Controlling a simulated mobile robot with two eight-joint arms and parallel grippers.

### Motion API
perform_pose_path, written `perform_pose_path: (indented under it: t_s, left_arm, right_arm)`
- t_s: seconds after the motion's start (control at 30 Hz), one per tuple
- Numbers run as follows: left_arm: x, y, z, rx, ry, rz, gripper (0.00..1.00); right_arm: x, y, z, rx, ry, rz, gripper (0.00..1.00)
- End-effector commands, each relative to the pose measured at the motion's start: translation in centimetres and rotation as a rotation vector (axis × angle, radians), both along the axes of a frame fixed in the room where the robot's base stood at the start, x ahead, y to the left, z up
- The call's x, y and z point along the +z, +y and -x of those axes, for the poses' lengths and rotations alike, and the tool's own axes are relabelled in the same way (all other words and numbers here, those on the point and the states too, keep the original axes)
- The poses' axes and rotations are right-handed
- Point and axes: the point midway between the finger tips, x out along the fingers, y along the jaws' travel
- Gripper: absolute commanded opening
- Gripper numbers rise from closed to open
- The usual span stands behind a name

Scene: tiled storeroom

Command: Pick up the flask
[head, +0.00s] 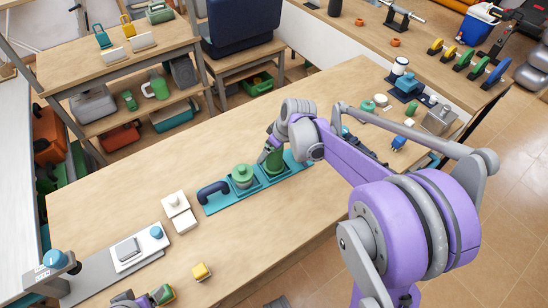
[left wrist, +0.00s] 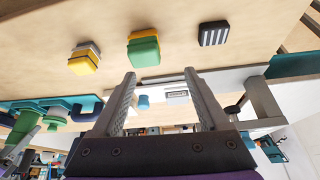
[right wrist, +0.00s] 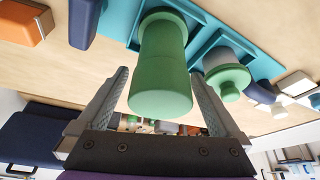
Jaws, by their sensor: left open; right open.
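A tall green cylinder, which I take to be the flask (head: 274,160), stands upright in a square holder of the teal tray (head: 220,203) on the table. In the right wrist view the flask (right wrist: 160,68) shows between the two fingers of my right gripper (right wrist: 160,95). The fingers are spread with gaps on both sides; I cannot tell how far they reach past it. In the head view my right gripper (head: 268,152) is at the flask and partly hides it. My left gripper (head: 145,298) is low at the table's front edge, open and empty in the left wrist view (left wrist: 160,85).
A green lidded jar (head: 243,175) and a dark blue handle (head: 213,193) share the tray beside the flask. White blocks (head: 176,203) lie left of it. A yellow block (head: 201,271) is near my left gripper. The table's middle left is clear.

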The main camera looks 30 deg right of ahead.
Motion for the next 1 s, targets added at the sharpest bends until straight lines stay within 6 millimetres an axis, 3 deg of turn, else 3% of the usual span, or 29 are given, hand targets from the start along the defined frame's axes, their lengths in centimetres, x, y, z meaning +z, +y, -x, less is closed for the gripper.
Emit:
perform_pose_path:
  t_s: [0.17,0.7,1.0]
  left_arm:
    - [0.01,0.00,0.00,0.000,0.000,0.000,0.78]
    - [0.02,0.00,0.00,0.000,0.000,0.000,0.78]
    - [0.05,0.00,-0.01,0.000,0.000,0.000,0.78]
  right_arm:
    - [0.03,0.00,0.01,0.000,0.000,0.000,0.96]
    - [0.06,-0.01,0.02,0.000,0.000,0.000,0.00]
    - [0.27,-0.01,0.01,-0.001,0.000,0.000,0.00]
